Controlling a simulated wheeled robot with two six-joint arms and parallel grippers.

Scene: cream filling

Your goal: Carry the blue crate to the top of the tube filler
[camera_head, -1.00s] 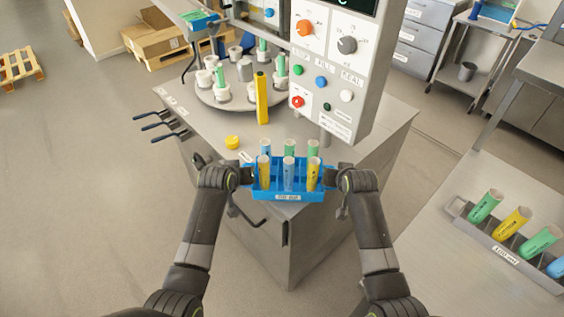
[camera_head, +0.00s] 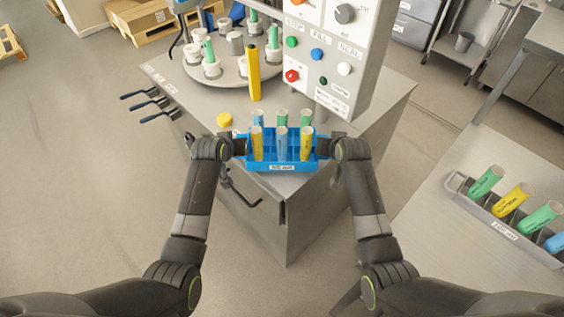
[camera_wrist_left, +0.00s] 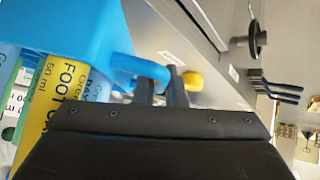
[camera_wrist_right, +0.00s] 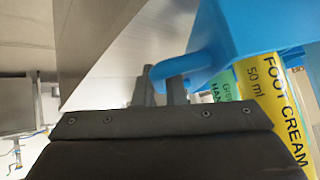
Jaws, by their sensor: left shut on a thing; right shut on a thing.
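The blue crate (camera_head: 281,166) holds several tubes in yellow, blue and green and hangs level between my two grippers. In the head view it overlaps the near part of the top of the tube filler (camera_head: 205,108); I cannot tell whether it touches. My left gripper (camera_head: 238,146) is shut on the crate's left handle, a blue loop also seen in the left wrist view (camera_wrist_left: 140,68). My right gripper (camera_head: 325,147) is shut on the right handle, which shows in the right wrist view (camera_wrist_right: 182,68). The crate hides part of the top's front edge.
On the filler stand a turntable (camera_head: 228,73) with white holders and tubes, a yellow post (camera_head: 254,75), a yellow cap (camera_head: 224,120) and a control panel (camera_head: 325,50). Black levers (camera_head: 145,99) stick out at its left. A grey rack (camera_head: 505,230) of tubes lies at the right.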

